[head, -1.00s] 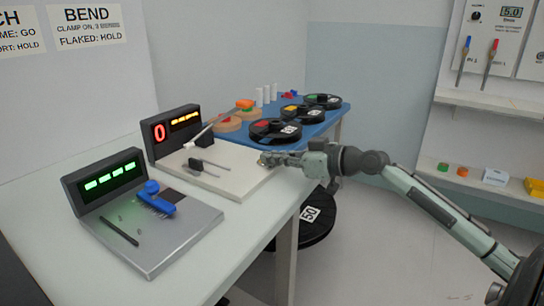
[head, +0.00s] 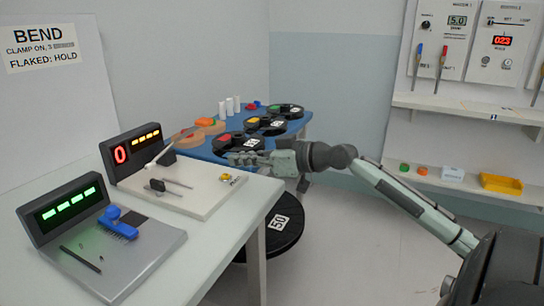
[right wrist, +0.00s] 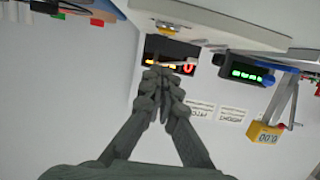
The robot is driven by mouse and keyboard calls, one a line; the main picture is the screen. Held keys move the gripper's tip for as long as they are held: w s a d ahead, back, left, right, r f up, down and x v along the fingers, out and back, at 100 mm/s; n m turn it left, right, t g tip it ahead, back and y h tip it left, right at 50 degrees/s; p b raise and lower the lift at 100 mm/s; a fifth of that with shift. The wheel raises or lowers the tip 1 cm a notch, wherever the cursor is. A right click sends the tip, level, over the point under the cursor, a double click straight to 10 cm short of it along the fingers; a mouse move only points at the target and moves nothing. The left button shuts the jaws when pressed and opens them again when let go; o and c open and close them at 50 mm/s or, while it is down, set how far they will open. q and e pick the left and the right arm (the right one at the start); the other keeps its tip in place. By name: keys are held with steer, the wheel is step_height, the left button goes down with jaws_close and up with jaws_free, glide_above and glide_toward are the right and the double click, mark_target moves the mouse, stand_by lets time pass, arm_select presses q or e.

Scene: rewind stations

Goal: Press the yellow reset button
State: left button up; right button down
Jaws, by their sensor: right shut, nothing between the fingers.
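The yellow reset button (head: 225,178) sits at the right front corner of the pale station base (head: 195,200), beside small printed lettering. It also shows near the top of the right wrist view (right wrist: 171,28). My right gripper (head: 229,157) is shut and empty. In the head view its fingers appear just above and right of the button, apart from it. In the right wrist view the closed fingertips (right wrist: 163,68) appear below the button, with a gap between them. My left gripper is in neither view.
A display box with a red 0 (head: 137,155) stands behind the pale base. A second station with a green display (head: 62,208) stands at the near left. A blue table (head: 203,154) with black reels is behind my gripper. Wall shelves (head: 470,107) are at right.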

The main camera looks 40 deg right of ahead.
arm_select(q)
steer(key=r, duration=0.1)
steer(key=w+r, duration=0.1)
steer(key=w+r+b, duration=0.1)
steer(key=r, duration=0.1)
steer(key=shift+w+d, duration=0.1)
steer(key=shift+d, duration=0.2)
arm_select(e)
steer(key=v, duration=0.7)
steer(key=shift+s+d, duration=0.2)
steer(key=shift+s, duration=0.15)
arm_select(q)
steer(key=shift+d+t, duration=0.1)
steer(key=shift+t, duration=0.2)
arm_select(e)
steer(key=shift+s, duration=0.1)
